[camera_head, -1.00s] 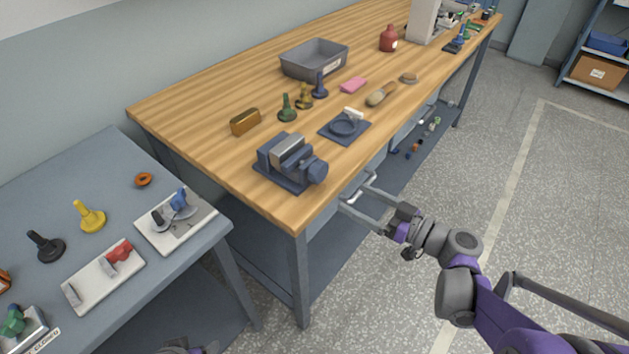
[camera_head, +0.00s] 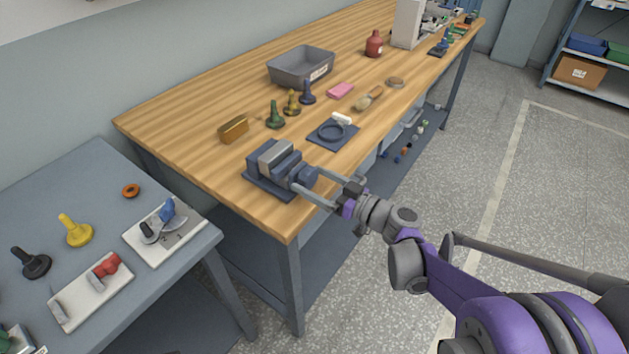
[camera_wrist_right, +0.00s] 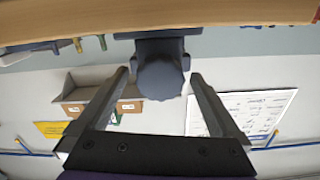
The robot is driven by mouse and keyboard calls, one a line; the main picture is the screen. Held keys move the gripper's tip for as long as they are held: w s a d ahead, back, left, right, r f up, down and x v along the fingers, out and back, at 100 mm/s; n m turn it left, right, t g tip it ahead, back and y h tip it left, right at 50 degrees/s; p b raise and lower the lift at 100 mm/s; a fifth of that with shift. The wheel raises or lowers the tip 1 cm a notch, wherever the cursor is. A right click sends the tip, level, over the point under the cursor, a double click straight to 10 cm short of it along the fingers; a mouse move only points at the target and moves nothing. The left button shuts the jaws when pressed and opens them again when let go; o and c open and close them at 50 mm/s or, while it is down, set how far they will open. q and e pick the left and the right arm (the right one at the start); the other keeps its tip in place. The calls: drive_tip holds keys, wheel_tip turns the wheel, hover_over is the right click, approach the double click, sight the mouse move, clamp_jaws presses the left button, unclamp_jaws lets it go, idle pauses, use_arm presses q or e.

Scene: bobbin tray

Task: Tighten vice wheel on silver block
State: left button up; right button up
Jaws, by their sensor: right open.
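The blue-grey vice (camera_head: 262,185) stands near the front corner of the wooden bench. The silver block (camera_head: 275,154) sits between its jaws. The vice wheel (camera_head: 305,177), a dark blue lobed knob, is on the vice's right side. It also shows in the right wrist view (camera_wrist_right: 160,78), in the gap between the fingers. My right gripper (camera_head: 309,187) is open, with its fingers reaching toward either side of the wheel. In the wrist view a gap shows between the wheel and each finger. My left gripper is not in view.
A grey bin (camera_head: 301,67) is farther back. A lower grey table (camera_head: 90,190) with levers and knobs is at the left.

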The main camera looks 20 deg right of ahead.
drive_tip(key=shift+c, duration=0.2)
drive_tip(key=c, duration=1.3)
drive_tip(key=m, duration=0.4)
drive_tip(key=shift+m, duration=0.3)
drive_tip(key=m, duration=0.4)
drive_tip(key=shift+m+p, duration=0.3)
drive_tip(key=shift+p, duration=0.05)
drive_tip(key=m, duration=0.4)
drive_tip(key=shift+s+m, duration=0.1)
drive_tip(key=shift+m, duration=0.2)
drive_tip(key=m, duration=0.4)
drive_tip(key=shift+m, duration=0.4)
